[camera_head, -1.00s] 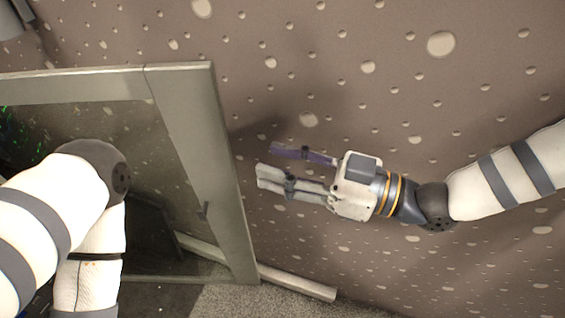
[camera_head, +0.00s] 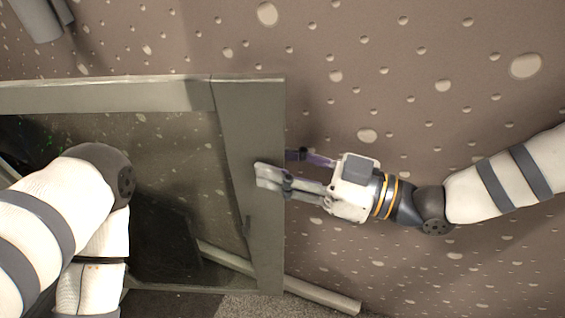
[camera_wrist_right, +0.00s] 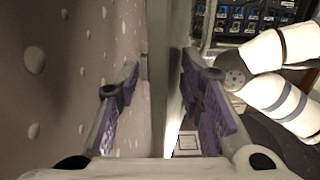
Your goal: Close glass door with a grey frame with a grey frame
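The glass door with a grey frame (camera_head: 250,120) stands at the left in the head view, its free upright edge near the middle. The wall and floor show through its glass. My right gripper (camera_head: 274,165) is open at this edge. One finger lies in front of the frame; the purple finger's tip is partly hidden behind it. In the right wrist view the door's frame (camera_wrist_right: 166,70) runs edge-on between the two spread fingers (camera_wrist_right: 160,90), with gaps visible beside it. My left arm is in front of the glass at the left; its gripper is out of view.
A brown dimpled wall (camera_head: 430,120) fills the background. A pale skirting strip (camera_head: 320,294) runs along its foot. The right wrist view shows a dark panel with rows of small lit tiles (camera_wrist_right: 240,18) at the top right, near my left arm.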

